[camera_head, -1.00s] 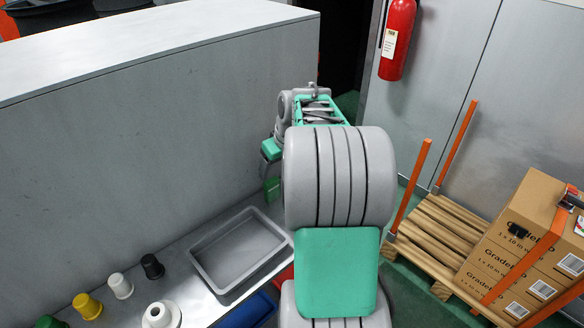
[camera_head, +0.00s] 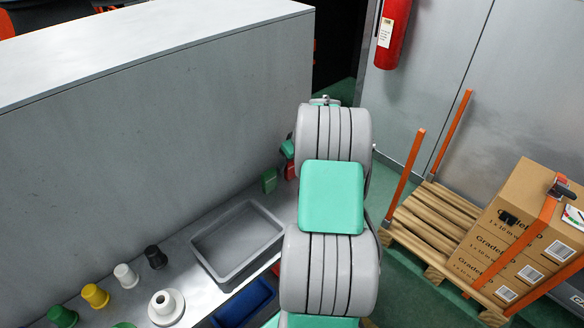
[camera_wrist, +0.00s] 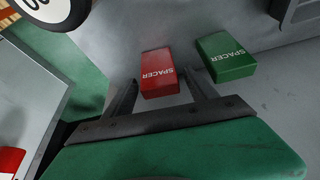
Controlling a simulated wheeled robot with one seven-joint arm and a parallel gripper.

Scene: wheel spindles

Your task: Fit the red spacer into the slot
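The red spacer (camera_wrist: 158,72) is a small block with white lettering, standing on the grey surface in the wrist view. In the head view the red spacer (camera_head: 291,170) shows partly beside my arm. My gripper (camera_wrist: 161,80) is open, with its dark fingers on either side of the red spacer's near end. A small gap seems to remain at each side, though contact is hard to judge. In the head view my arm hides the gripper's fingers. I cannot make out the slot in either view.
A green spacer (camera_wrist: 226,56) stands close to the right finger; it also shows in the head view (camera_head: 269,181). A grey tray (camera_head: 204,257), a blue bin (camera_head: 245,303), several coloured cups (camera_head: 96,296) and a white flanged part (camera_head: 166,306) occupy the bench. A tall grey panel (camera_head: 150,150) stands behind.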

